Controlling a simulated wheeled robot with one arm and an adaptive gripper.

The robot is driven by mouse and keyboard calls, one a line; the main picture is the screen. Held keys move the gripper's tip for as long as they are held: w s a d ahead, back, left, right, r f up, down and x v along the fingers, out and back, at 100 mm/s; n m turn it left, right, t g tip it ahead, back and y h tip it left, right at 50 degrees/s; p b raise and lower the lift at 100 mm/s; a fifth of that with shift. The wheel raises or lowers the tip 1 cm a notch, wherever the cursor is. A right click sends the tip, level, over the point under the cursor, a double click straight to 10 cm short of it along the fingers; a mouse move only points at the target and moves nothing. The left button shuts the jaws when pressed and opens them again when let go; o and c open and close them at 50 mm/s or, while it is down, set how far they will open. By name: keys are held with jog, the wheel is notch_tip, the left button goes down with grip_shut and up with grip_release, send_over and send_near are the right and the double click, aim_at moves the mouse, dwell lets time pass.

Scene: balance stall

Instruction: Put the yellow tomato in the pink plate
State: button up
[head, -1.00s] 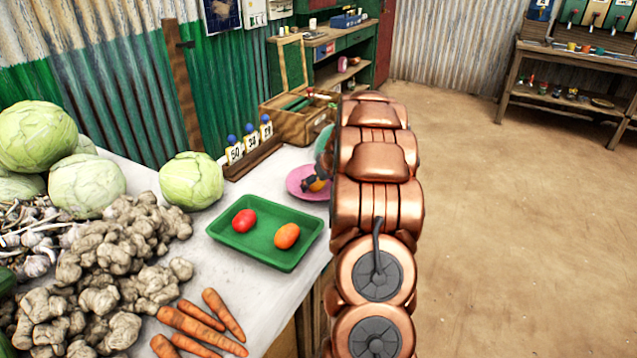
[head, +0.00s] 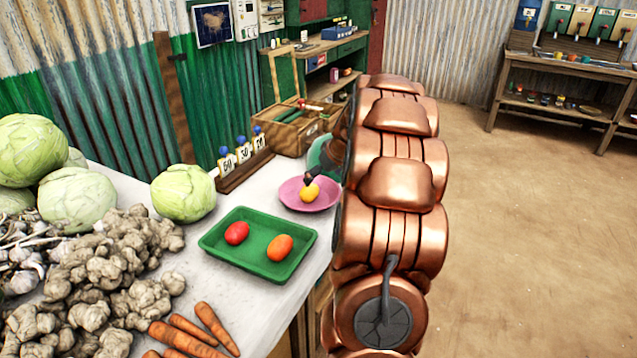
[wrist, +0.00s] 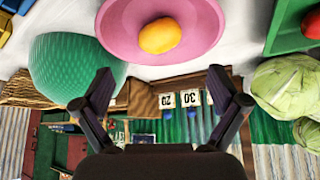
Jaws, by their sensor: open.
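The yellow tomato (head: 310,193) lies in the pink plate (head: 290,203) on the white table. In the wrist view the tomato (wrist: 158,36) rests on the inside of the plate (wrist: 208,38). My gripper (wrist: 162,85) is open and empty, with its fingers spread apart and the tomato beyond them, not between them. In the head view my gripper (head: 308,180) is just above the tomato, and my copper arm hides part of it.
A green tray (head: 255,258) with a red tomato (head: 237,233) and an orange tomato (head: 280,248) is in front of the plate. A green bowl (wrist: 75,70) stands beside the plate. Number cards (head: 244,155), a wooden crate (head: 292,135) and cabbages (head: 183,193) are nearby.

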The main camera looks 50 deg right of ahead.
jog(key=s+a+n+g+y, duration=0.1)
jog(key=s+a, duration=0.2)
jog(key=a, duration=0.8)
jog(key=s+a+g+y, duration=0.1)
jog(key=s+a+g, duration=0.15)
jog(key=a, duration=0.75)
jog(key=s+a+n+g+y, duration=0.1)
jog(key=s+a, duration=0.2)
jog(key=a, duration=0.8)
jog(key=s+a+f+g+h, duration=0.1)
jog(key=s+a, duration=0.4)
jog(key=s, duration=0.7)
jog(key=s+a+g, duration=0.4)
jog(key=s+a, duration=0.1)
jog(key=s, duration=0.8)
jog(key=shift+a+f+h, duration=0.3)
jog(key=shift+f+h, duration=0.05)
jog(key=shift+h, duration=0.05)
jog(key=shift+w, duration=0.1)
